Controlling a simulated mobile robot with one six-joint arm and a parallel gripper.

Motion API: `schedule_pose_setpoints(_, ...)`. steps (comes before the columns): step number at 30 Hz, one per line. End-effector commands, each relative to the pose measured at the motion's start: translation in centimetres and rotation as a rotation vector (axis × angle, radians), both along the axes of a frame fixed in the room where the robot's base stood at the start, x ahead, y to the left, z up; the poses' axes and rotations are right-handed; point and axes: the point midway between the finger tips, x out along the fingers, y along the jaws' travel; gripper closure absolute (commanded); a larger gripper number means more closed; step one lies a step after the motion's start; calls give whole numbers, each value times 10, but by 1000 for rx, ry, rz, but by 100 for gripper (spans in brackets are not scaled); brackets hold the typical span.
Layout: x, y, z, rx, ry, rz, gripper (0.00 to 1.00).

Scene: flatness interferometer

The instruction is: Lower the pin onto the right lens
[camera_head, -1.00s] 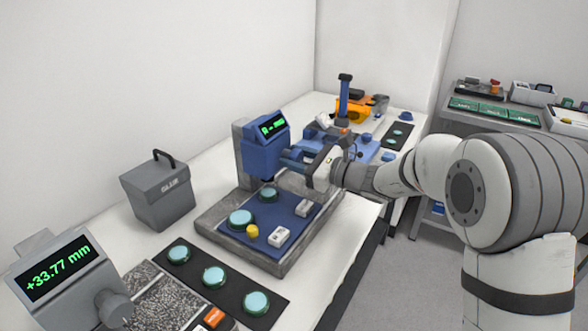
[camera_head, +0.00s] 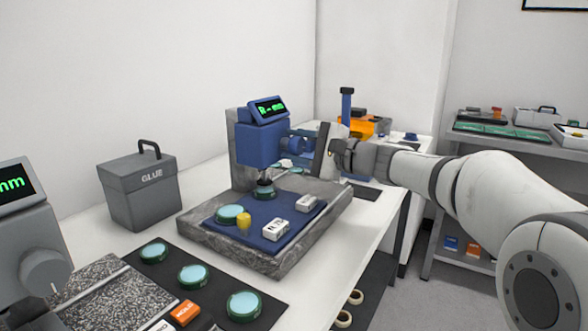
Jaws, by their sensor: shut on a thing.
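A blue gauge head (camera_head: 259,145) with a green-lit display (camera_head: 270,107) stands on the stone base. I cannot tell whether pin and lens touch. The left lens (camera_head: 230,213) lies on the mat, nearer the front. My gripper (camera_head: 312,147) is at the right side of the head, shut on its blue knob (camera_head: 297,144); the fingertips are partly hidden.
The blue mat (camera_head: 262,226) also holds a yellow cylinder (camera_head: 243,222) and two white blocks (camera_head: 275,230). A grey GLUE box (camera_head: 138,190) stands left of the stone base (camera_head: 283,262). Several lenses lie on a black strip (camera_head: 215,292) in front.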

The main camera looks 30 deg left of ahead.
Motion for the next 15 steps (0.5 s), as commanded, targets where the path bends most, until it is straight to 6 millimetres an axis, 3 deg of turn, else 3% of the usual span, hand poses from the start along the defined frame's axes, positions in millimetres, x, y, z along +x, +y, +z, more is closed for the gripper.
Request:
schedule_pose_setpoints(1, 1, -1, -12, -8, -43, -2, 85)
schedule_pose_setpoints(15, 1, -1, -9, -44, -447, 0, 85)
